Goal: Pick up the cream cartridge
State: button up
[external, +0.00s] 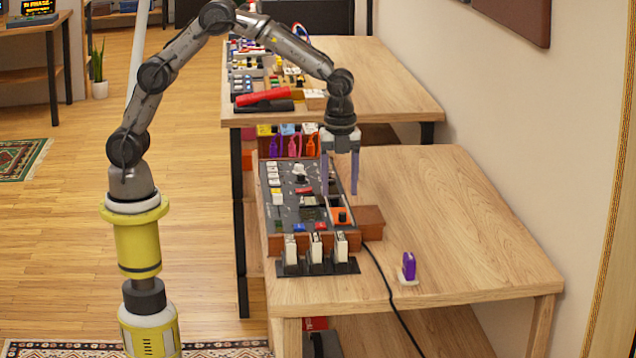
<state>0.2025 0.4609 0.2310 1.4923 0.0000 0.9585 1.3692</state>
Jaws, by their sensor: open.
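Several small pale, cream-white blocks are in view, and I cannot tell for certain which is the cream cartridge. Three pale upright blocks (315,247) stand in a dark rack (347,268) at the front of the control panel (283,215). A column of smaller pale pieces (273,181) runs along the panel's left side. My gripper (340,192) points down over the right part of the panel, its two fingers apart. Nothing shows between them. The gripper is behind and above the pale blocks in the rack, apart from them. An orange piece (338,215) lies in the panel just below the fingers.
A brown box (370,222) adjoins the panel's right side. A purple piece on a pale base (408,267) stands to the right on the wooden table (460,240). A black cable (385,280) runs over the front edge. The table's right side is clear. A second table behind holds more equipment.

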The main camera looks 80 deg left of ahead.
send_over(341, 236)
jog(key=f, duration=0.7)
jog(key=shift+s+f, duration=0.25)
jog(key=shift+f, duration=0.1)
jog(key=shift+w+f, duration=0.15)
jog(key=shift+f, duration=1.25)
jog(key=shift+w+f, duration=0.1)
jog(key=shift+f, duration=1.25)
grip_shut()
